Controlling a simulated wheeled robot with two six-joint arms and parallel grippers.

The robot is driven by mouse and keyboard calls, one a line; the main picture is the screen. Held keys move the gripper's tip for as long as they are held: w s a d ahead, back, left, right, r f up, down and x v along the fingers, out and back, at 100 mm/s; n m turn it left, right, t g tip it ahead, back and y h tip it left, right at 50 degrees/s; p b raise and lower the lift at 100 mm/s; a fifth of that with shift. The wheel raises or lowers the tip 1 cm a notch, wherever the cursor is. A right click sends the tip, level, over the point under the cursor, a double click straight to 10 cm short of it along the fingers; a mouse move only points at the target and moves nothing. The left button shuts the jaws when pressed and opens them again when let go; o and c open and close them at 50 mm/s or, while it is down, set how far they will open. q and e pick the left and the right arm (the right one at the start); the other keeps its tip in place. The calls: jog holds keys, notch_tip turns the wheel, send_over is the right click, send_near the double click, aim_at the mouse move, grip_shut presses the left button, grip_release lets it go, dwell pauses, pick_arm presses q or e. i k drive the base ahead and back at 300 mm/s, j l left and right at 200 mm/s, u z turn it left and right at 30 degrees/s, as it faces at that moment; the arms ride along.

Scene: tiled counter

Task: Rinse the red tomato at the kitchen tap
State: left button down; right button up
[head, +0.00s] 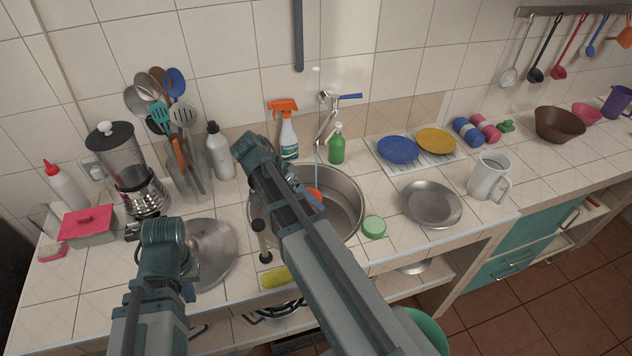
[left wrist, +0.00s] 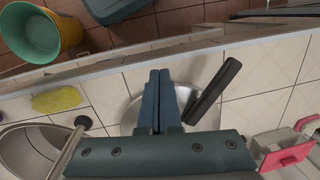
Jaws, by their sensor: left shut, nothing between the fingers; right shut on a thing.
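The red tomato (head: 314,194) shows in the head view as a small patch over the round steel sink (head: 345,190), beside my right arm. My right gripper (head: 317,204) is shut on it, mostly hidden behind that arm. The tap (head: 327,125) with a blue lever stands behind the sink. A thin bluish stream (head: 317,155) runs from its spout down towards the tomato; the exact contact is hidden. My left gripper (head: 189,292) is shut and empty left of the sink; its closed fingers (left wrist: 158,85) show over a round metal dish or lid in the left wrist view.
The round metal piece (head: 222,250) lies left of the sink. A yellow sponge (head: 282,276) and a green round item (head: 374,227) lie near the sink. Spray bottle (head: 288,135) and green bottle (head: 337,147) stand behind. A steel bowl (head: 431,204) stands right.

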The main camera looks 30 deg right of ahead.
aim_at(334, 97)
jog(key=k+l, duration=0.3)
jog(key=k+l+z, duration=0.1)
jog(key=z, duration=1.5)
jog(key=k+l, duration=0.05)
